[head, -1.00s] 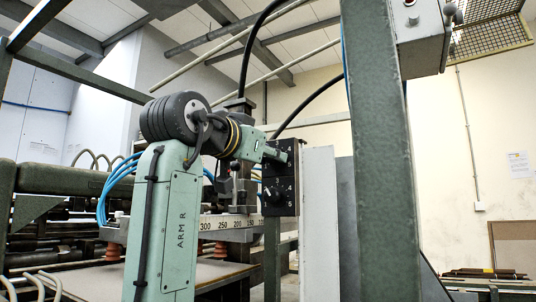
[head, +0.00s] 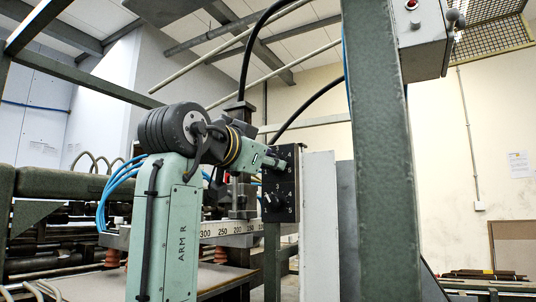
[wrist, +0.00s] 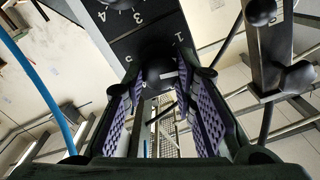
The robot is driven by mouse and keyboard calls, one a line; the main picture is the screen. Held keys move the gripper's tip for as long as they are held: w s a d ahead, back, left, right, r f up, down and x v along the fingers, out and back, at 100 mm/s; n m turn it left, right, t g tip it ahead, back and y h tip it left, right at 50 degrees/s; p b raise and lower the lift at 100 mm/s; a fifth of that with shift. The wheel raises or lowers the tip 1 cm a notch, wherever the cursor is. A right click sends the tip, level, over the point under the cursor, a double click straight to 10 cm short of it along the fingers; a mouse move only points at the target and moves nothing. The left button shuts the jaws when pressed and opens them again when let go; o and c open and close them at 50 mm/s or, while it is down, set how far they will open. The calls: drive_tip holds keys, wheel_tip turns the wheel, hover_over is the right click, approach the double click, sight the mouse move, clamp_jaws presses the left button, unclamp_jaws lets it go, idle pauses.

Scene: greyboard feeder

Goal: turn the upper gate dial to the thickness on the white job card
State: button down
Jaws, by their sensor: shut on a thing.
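The upper gate dial shows in the wrist view as a round black knob (wrist: 157,66) with a white mark, on a dark panel with white numerals, a 1 among them. My gripper (wrist: 160,84) is shut on this knob, with a purple ribbed pad on each side. In the head view my gripper (head: 282,160) is at the upper part of the black dial panel (head: 285,212) and hides the upper knob. The lower dial (head: 272,201) is clear of it, with numerals 3, 4 and 5 around. I cannot make out a readable job card.
A tall white panel (head: 318,230) and a thick green post (head: 382,150) stand right of the dials. A scale rail (head: 225,229) lies behind my arm, left of the panel. A small paper (head: 519,164) hangs on the right wall, too small to read.

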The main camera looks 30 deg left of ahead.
drive_tip(key=shift+m+p, duration=3)
drive_tip(key=shift+m, duration=1.9)
drive_tip(key=c, duration=1.3)
unclamp_jaws()
drive_tip(key=s, duration=1.2)
drive_tip(key=shift+d, duration=0.4)
drive_tip(key=shift+f, duration=0.1)
